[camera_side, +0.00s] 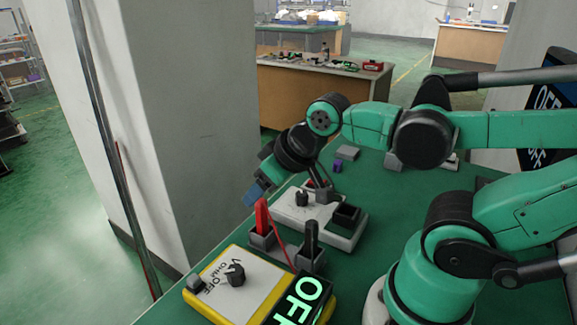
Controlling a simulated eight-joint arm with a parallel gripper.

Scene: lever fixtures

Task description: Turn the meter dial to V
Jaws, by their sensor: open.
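The meter (213,300) is a yellow box with a pale face at the front of the green table. Its black dial (236,274) sits on that face beside printed letters, with V, OFF and what looks like OHM. Its screen (300,300) shows OFF in bright letters. I cannot tell exactly which mark the dial points to. My gripper (255,193) is open and empty, above the table's left edge, beyond the meter and apart from the dial. The gap between its fingers does not show clearly.
A red probe (262,217) and a black probe (311,238) stand in grey holders just behind the meter. A red wire runs from there. A white fixture (325,228) with a black knob stands behind them. A purple block (338,166) lies farther back.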

